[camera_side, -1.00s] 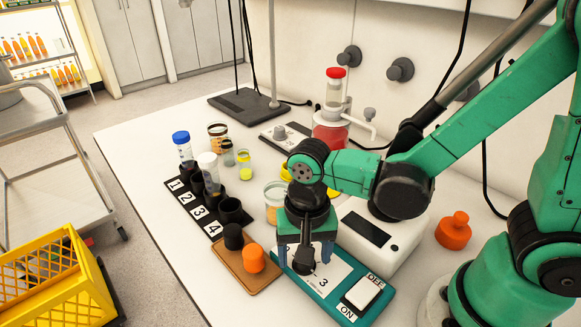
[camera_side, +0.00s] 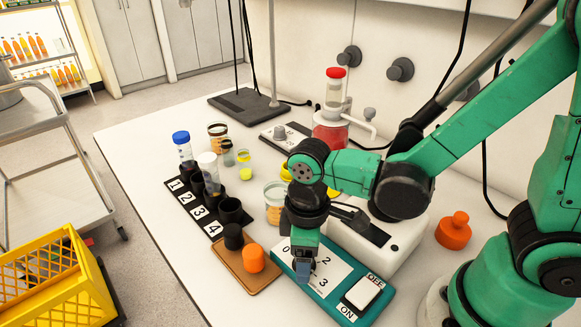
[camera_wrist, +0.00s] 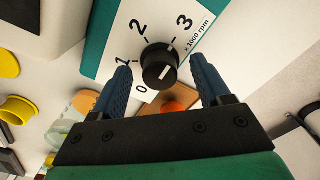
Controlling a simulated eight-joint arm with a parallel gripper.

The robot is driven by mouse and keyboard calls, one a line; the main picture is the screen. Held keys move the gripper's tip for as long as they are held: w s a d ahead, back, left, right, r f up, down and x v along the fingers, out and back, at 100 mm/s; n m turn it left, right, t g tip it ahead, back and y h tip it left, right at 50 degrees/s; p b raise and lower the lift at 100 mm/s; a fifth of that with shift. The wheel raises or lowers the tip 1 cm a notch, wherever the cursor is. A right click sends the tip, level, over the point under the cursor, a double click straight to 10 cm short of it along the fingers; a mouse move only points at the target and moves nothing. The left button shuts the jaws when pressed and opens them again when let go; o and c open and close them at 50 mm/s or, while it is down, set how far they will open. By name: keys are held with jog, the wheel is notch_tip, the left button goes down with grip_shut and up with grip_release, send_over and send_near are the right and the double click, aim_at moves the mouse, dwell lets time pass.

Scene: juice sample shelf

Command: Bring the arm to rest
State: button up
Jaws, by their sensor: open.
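My gripper (camera_side: 303,277) is open and empty, pointing down over the dial end of the teal control box (camera_side: 335,312). In the wrist view its two blue fingers (camera_wrist: 163,82) stand apart on either side of the black dial knob (camera_wrist: 153,57). I cannot tell how far above the knob they are. The white scale around the knob reads 0 to 3, x1000 rpm. The knob is hidden behind my gripper in the side view. A white rocker switch (camera_side: 363,293) marked OFF and ON sits at the box's near end.
An orange cap (camera_side: 253,259) and a black cap stand on a brown board (camera_side: 243,273) left of the box. A numbered black rack (camera_side: 208,222) holds tubes behind it. A white device (camera_side: 375,240) and an orange bottle (camera_side: 453,231) stand to the right. The table's front left is clear.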

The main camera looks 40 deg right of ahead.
jog(key=shift+n, duration=1)
